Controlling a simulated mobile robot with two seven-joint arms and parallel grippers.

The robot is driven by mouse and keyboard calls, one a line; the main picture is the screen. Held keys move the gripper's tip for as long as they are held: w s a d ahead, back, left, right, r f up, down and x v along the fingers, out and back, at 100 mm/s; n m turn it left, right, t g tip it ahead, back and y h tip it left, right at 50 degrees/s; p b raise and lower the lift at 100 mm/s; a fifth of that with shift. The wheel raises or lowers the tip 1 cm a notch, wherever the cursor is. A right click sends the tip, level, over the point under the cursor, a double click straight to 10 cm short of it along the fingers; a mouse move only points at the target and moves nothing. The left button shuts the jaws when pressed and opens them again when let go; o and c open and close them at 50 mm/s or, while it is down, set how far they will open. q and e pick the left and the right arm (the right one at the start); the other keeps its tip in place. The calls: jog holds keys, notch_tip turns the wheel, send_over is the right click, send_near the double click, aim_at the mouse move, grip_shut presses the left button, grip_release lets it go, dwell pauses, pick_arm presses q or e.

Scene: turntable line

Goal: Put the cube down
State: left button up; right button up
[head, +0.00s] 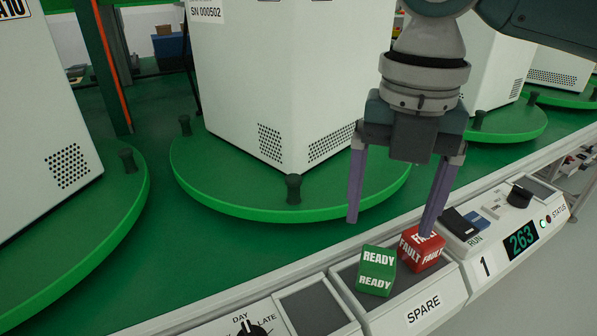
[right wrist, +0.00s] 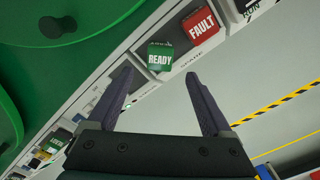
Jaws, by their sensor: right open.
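A green cube marked READY (head: 376,271) sits in the tray labelled SPARE (head: 405,285) on the console strip. A red cube marked FAULT (head: 419,252) sits just right of it in the same tray. My right gripper (head: 390,228) is open and empty, above and behind the cubes; one finger overlaps the red cube's top in the head view. In the right wrist view, the green cube (right wrist: 160,60) shows beyond the open fingertips (right wrist: 157,75), clear of them, and the red cube (right wrist: 201,25) lies farther up right. My left gripper is not in view.
A green turntable (head: 230,190) with a large white cabinet (head: 280,80) and dark knobs stands behind the console. Right of the tray is a panel with switches and a display reading 263 (head: 521,240). Left are an empty dark tray (head: 312,308) and a DAY/LATE dial (head: 252,330).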

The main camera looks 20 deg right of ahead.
jog(key=s+a+f+m+t+y, duration=0.25)
jog(key=s+a+m, duration=0.45)
jog(key=a+m, duration=0.35)
jog(key=s+d+f+m+t+h, duration=0.1)
jog(key=s+d+m, duration=0.6)
jog(key=m, duration=0.8)
jog(key=shift+s+d+f+m+h, duration=0.2)
jog(key=shift+s+f+m+h, duration=0.15)
jog(key=shift+s+f+h, duration=0.5)
jog(key=shift+s+a+r, duration=0.1)
jog(key=shift+r, duration=0.15)
